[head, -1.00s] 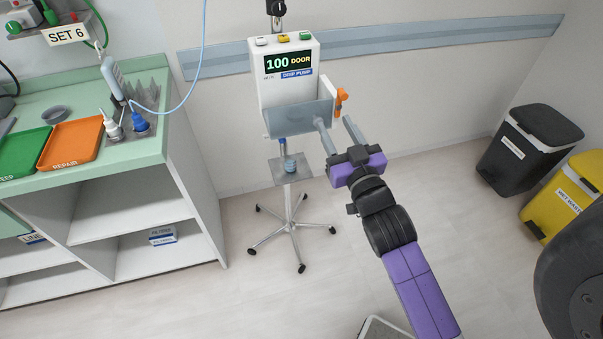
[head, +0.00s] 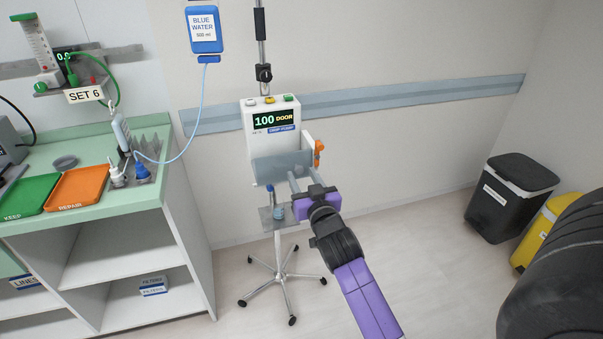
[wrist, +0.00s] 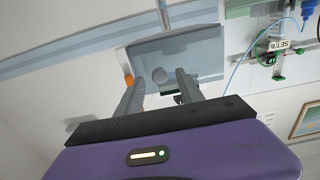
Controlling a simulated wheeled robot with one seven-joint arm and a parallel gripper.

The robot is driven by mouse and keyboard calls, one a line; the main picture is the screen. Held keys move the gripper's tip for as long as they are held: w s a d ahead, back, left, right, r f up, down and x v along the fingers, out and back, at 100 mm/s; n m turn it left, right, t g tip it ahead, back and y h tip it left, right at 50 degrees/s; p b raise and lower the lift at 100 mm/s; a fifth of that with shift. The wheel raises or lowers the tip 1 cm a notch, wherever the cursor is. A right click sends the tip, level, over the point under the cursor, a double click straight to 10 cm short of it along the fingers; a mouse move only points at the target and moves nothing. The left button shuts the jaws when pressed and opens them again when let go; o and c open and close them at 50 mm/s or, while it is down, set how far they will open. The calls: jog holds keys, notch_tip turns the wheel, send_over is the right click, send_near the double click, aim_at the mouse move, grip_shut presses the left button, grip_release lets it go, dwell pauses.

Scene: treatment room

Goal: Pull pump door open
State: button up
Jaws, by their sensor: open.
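The drip pump (head: 258,144) is a white box on a pole, its display reading "100 DOOR". Its door (head: 270,169) is a grey, see-through panel low on the front, standing out from the body at a tilt. An orange lever (head: 318,152) is on the pump's right side. My gripper (head: 301,171) is open and empty at the door's lower right. In the wrist view the door (wrist: 203,50) lies beyond my fingers (wrist: 161,84).
The pump's pole stands on a wheeled base (head: 284,277) with a small shelf (head: 272,224). A blue bag (head: 204,30) hangs above left. A green-topped counter (head: 90,211) with trays is at left. Bins (head: 500,205) stand at right. The floor between is mostly clear.

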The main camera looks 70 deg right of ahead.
jog(key=shift+w+d, duration=0.4)
jog(key=shift+d, duration=0.05)
grip_shut()
dwell(1.2)
